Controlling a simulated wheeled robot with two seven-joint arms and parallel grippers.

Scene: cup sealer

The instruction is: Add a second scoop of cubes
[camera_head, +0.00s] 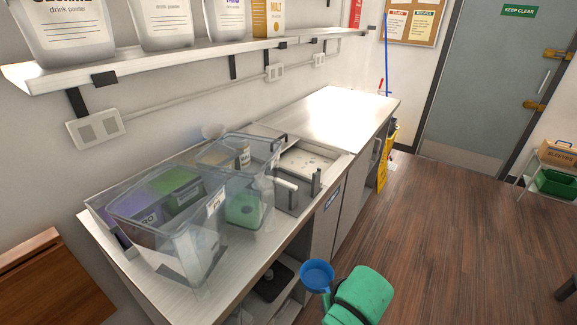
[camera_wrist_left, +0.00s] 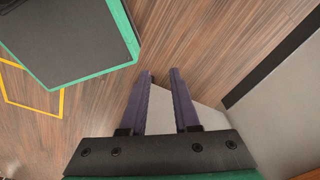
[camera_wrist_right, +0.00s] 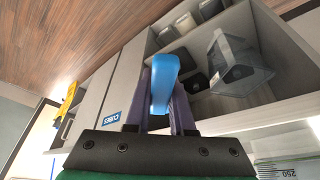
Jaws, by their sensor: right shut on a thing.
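A blue scoop (camera_head: 317,273) with a round bowl is held low in front of the counter. My right gripper (camera_wrist_right: 165,75) is shut on its blue handle (camera_wrist_right: 172,70); the arm behind it is green in the head view. The inside of the bowl looks plain blue; I cannot make out cubes in it. A shallow pale bin (camera_head: 308,163) is set in the counter, and a blue label (camera_wrist_right: 112,117) reading CUBES is on the cabinet front below. My left gripper (camera_wrist_left: 162,76) is open and empty above the floor, outside the head view.
Large clear containers (camera_head: 205,235) with purple and green labelled contents crowd the near counter. The counter's far end (camera_head: 340,108) is clear. Open shelves under the counter hold dark items and a clear container (camera_wrist_right: 235,65). A wall shelf (camera_head: 150,65) with tubs hangs above.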

